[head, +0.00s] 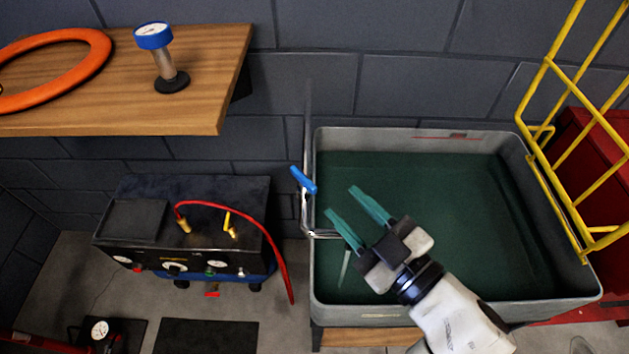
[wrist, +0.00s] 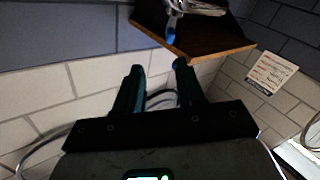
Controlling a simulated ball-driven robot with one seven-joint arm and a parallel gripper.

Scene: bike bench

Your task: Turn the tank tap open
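The tank tap has a blue lever handle (head: 303,180) on a grey metal pipe at the left rim of the grey tank (head: 455,137). The lever slants down to the right. My gripper (head: 342,202) is over the tank's left part, its teal fingers pointing up and left, apart from the lever and just to its right. The fingers are spread with nothing between them. In the wrist view my gripper (wrist: 158,67) also shows open, with thin pipes behind its fingers. A small blue piece shows above them there; I cannot tell whether it is the lever.
A wooden shelf (head: 215,80) at upper left holds an orange ring (head: 95,45) and a blue-topped gauge (head: 154,38). A black unit with a red hose (head: 270,240) stands left of the tank. A yellow rack (head: 548,65) is at right.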

